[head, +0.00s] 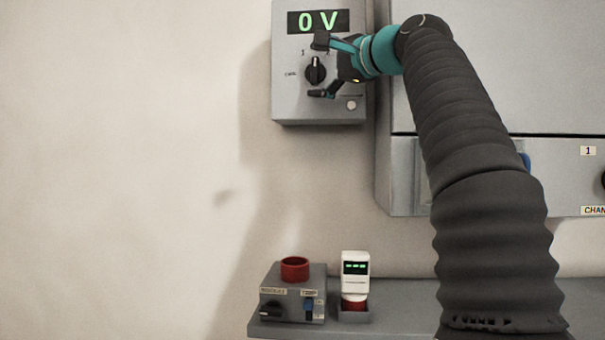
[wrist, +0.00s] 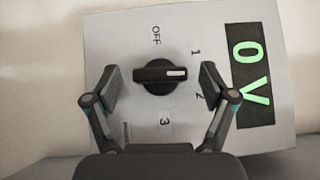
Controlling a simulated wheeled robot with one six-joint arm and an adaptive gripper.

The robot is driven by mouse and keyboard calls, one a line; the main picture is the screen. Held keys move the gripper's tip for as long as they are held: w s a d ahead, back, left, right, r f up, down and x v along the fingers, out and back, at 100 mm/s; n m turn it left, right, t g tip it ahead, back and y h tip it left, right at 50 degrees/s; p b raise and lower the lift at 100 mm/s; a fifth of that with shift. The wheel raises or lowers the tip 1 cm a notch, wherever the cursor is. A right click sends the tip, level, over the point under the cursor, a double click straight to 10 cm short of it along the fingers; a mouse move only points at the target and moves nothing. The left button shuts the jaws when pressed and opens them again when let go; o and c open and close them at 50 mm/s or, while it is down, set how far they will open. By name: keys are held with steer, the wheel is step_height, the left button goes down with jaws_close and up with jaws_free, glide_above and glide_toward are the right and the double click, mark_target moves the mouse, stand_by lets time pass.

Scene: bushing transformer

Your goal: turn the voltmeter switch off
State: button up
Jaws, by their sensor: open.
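The voltmeter (head: 292,108) is a grey wall box with a green display reading 0 V (head: 319,22). Its switch is a black rotary knob (head: 315,70) below the display. In the wrist view the knob (wrist: 150,75) has a white mark pointing right, between the labels 1 (wrist: 196,52) and 2 (wrist: 200,97). The OFF label (wrist: 156,36) is above the knob there. My gripper (head: 321,67) is open in front of the panel, one finger above the knob and one below. In the wrist view its fingers (wrist: 159,85) stand either side of the knob, apart from it.
A large grey cabinet (head: 398,180) stands right of the voltmeter, partly hidden by my arm. Below, a shelf (head: 400,300) carries a control box with a red ring (head: 294,270) and a white device with a green display (head: 355,268). The wall to the left is clear.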

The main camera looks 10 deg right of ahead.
steer(key=f+m+t+b, duration=0.1)
steer(key=b, duration=0.1)
steer(key=shift+b, duration=0.3)
steer(key=shift+f+m+t+b, duration=0.1)
steer(key=shift+m+t+b, duration=0.5)
steer(key=shift+b, duration=0.6)
steer(key=m+t+b, duration=0.2)
steer(key=m+b, duration=0.1)
steer(key=b, duration=0.1)
steer(key=shift+a+f+b, duration=0.1)
steer(key=shift+b, duration=0.3)
steer(key=m+t+h+b, duration=0.2)
steer(key=m+t+b, duration=0.1)
steer(key=m, duration=0.2)
steer(key=shift+a, duration=0.1)
steer(key=m+h, duration=0.1)
steer(key=m+t+h, duration=0.1)
steer(key=m+h, duration=0.1)
steer(key=shift+w+r+m+t+b, duration=0.1)
steer(key=shift+r+m+t+b, duration=0.15)
steer(key=shift+m+t+b, duration=0.1)
steer(key=shift+a+r+m+t+h+p, duration=0.1)
steer(key=shift+m+h+p, duration=0.15)
steer(key=shift+m+h, duration=0.3)
steer(key=shift+d+r+m+t+h+p, duration=0.1)
steer(key=shift+m+t+h+p, duration=0.1)
steer(key=shift+m+h, duration=0.3)
steer(key=shift+a+r+m+t+h+p, duration=0.1)
steer(key=shift+m+h+p, duration=0.15)
steer(key=shift+m+h, duration=0.3)
